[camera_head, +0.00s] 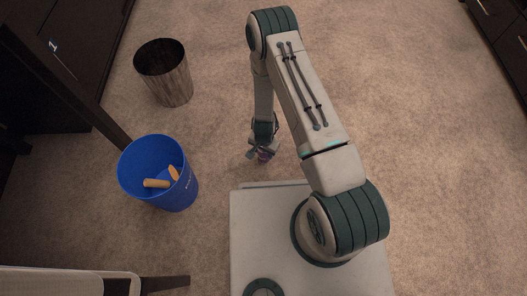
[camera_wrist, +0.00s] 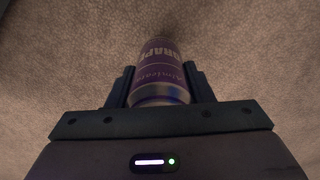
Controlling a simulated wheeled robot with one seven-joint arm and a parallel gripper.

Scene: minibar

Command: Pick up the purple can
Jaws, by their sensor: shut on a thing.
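The purple can (camera_wrist: 159,72) has pale lettering that reads "GRAPE" and a silver end nearest the camera. My gripper (camera_wrist: 159,82) is shut on it in the wrist view, with one dark finger on each side of the can. In the head view, my gripper (camera_head: 262,151) is low, left of my base's front edge, and only a small purple part of the can (camera_head: 265,155) shows. The fingers and arm hide the rest. I cannot tell whether the can touches the carpet.
A blue bin (camera_head: 160,200) holding tan items stands left of my gripper. A dark woven-looking bin (camera_head: 170,88) stands farther back. Dark furniture (camera_head: 60,70) lines the left, and drawers (camera_head: 500,30) are at the top right. The carpet (camera_head: 420,120) right of my arm is clear.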

